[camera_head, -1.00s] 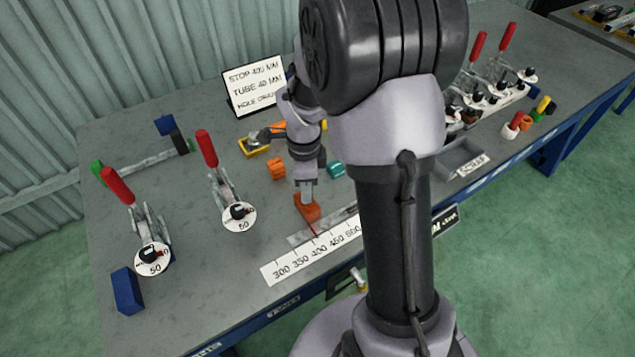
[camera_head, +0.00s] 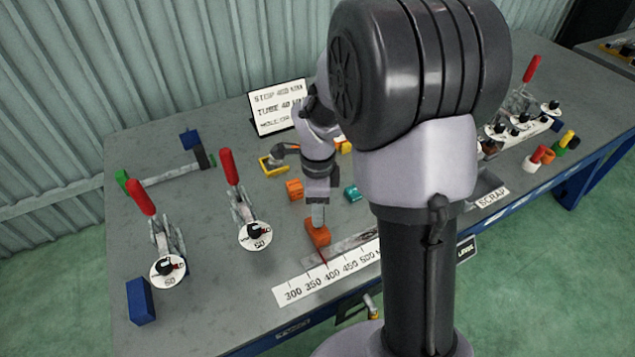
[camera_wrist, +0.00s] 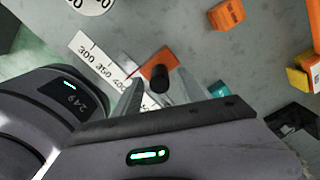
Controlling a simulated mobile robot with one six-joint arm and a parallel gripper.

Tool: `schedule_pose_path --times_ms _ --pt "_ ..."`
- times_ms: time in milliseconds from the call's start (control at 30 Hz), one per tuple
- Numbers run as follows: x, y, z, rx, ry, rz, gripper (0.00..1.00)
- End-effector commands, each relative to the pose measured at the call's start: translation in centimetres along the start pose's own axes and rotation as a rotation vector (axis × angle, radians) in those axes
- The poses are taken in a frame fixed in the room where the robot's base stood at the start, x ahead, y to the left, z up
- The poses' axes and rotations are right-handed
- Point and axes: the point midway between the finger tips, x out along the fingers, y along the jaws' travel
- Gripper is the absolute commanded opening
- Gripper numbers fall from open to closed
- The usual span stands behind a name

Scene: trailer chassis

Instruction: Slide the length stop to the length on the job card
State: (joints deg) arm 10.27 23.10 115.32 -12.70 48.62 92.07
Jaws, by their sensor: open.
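The length stop is an orange block (camera_head: 318,233) with a red pointer, standing on the rail behind the white scale (camera_head: 283,297). Its pointer falls near the 400 mark; the exact reading is too small to tell. In the wrist view the orange stop (camera_wrist: 154,66) carries a black knob (camera_wrist: 160,84). My gripper (camera_wrist: 158,78) is open, with a finger on either side of the knob and visible gaps. In the head view my gripper (camera_head: 317,214) is right above the stop. The job card (camera_head: 279,106) reads STOP 4?0 MM, its middle digit blurred, probably 400.
Two red-handled toggle clamps (camera_head: 232,180) stand left of the scale. An orange block (camera_head: 294,189), a teal block (camera_head: 352,193) and a yellow tray (camera_head: 272,166) lie behind the stop. A scrap bin (camera_head: 487,184) is at right. My arm hides the scale's right end.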

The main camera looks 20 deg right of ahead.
Motion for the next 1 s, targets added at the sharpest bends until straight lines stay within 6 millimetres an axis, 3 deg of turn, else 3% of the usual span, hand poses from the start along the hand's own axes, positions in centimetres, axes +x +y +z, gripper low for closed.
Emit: schedule_pose_path --times_ms 33,200,400,600,1000 --pt "-2.4 -0.1 0.0 0.000 -0.002 -0.005 0.49" --pt "-8.4 -0.1 0.0 0.000 -0.002 -0.004 0.49" --pt "-13.3 0.0 0.0 0.000 -0.001 -0.002 0.49" --pt "-14.8 0.0 0.0 0.000 0.000 0.000 0.49" --pt "-14.8 0.0 0.0 -0.002 -0.001 0.000 0.49"
